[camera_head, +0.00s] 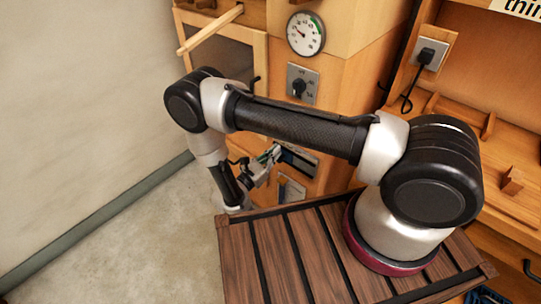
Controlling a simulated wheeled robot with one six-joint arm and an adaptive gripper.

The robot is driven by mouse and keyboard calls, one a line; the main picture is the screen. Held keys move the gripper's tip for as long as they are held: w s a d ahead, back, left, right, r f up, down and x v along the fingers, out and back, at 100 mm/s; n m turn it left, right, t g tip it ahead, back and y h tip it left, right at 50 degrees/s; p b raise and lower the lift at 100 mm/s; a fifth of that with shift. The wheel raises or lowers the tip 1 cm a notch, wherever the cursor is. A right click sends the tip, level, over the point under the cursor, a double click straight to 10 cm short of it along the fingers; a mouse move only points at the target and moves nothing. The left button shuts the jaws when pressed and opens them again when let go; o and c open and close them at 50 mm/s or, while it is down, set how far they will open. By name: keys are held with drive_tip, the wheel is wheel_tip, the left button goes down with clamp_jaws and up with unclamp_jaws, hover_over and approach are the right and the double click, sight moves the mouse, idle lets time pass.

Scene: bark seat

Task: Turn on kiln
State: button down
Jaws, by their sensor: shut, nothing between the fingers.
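The kiln (355,85) appears to be the tall orange-brown wooden cabinet behind my arm. It has a round dial gauge (306,33), a grey plate with a black rotary knob (301,84), and lower panels partly behind my arm. One lower panel (298,160) has a dark slot-like strip. My gripper (271,156) is shut and empty, small in the view, right at the left side of this lower panel. I cannot tell whether it touches the panel. The knob's exact setting is too small to read.
A wooden bar handle (210,30) sticks out in front of a windowed door at the upper left. A black plug sits in a socket (428,54) at the right. My slatted wooden base fills the lower middle. Bare concrete floor (150,245) lies at the left, beside a plain wall.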

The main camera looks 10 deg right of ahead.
drive_tip(key=shift+w+d+r, duration=0.35)
drive_tip(key=shift+d+r, duration=0.15)
drive_tip(key=shift+r, duration=0.25)
drive_tip(key=shift+w+d+r, duration=0.4)
drive_tip(key=shift+d+r, duration=0.15)
drive_tip(key=shift+r, duration=0.15)
drive_tip(key=shift+w+d+r, duration=0.35)
drive_tip(key=shift+d+r, duration=0.15)
drive_tip(key=shift+r, duration=0.25)
drive_tip(key=shift+a+r, duration=0.1)
drive_tip(key=shift+a, duration=0.05)
